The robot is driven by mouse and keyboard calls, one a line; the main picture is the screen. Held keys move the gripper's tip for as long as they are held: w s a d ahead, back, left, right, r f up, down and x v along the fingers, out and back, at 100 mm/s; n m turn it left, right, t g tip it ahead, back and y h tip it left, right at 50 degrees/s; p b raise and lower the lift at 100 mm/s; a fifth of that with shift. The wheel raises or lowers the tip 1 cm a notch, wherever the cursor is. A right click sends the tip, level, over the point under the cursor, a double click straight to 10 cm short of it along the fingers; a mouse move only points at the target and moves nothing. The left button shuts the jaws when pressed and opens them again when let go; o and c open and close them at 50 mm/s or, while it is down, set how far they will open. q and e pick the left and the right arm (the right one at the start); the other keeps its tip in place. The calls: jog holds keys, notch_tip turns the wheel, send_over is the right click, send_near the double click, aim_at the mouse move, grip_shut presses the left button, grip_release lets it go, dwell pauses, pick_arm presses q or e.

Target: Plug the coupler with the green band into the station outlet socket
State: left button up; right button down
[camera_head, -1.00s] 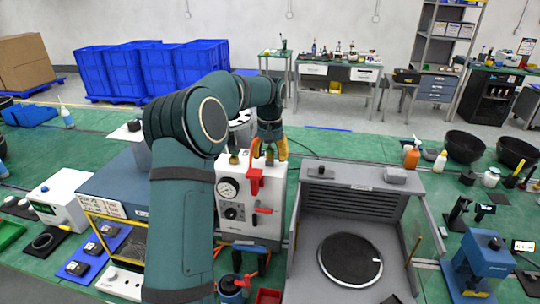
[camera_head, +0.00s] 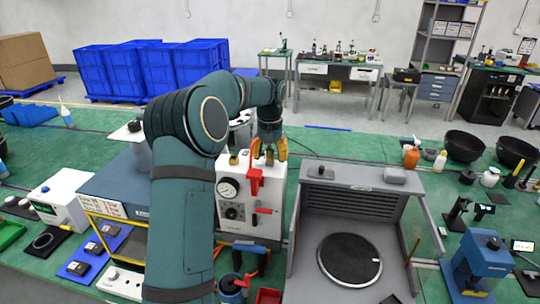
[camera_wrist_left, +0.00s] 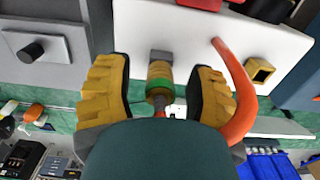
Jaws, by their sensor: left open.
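The coupler with the green band (camera_wrist_left: 159,84) is brass-coloured. In the left wrist view it stands between my left gripper's fingers, its far end against the white station near a small grey block. I cannot tell how deep it sits in any socket. My left gripper (camera_head: 269,150) is open, its yellow padded fingers on either side of the coupler with gaps; it also shows in the left wrist view (camera_wrist_left: 160,92). The white station (camera_head: 233,211) has a gauge and a red lever (camera_head: 255,181). The outlet socket itself is not clearly visible. My right gripper is out of view.
A red curved handle (camera_wrist_left: 237,90) passes close to one finger in the left wrist view. A yellow-rimmed square port (camera_wrist_left: 260,70) is on the station beside it. A grey bench unit with a round dark plate (camera_head: 350,260) stands right of the station.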

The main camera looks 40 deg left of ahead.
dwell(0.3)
pick_arm(q)
jog(key=shift+o, duration=0.2)
grip_shut()
jog(key=shift+r+p, duration=0.15)
jog(key=shift+p, duration=0.2)
jog(key=shift+r+p, duration=0.85)
jog(key=shift+r, duration=2.05)
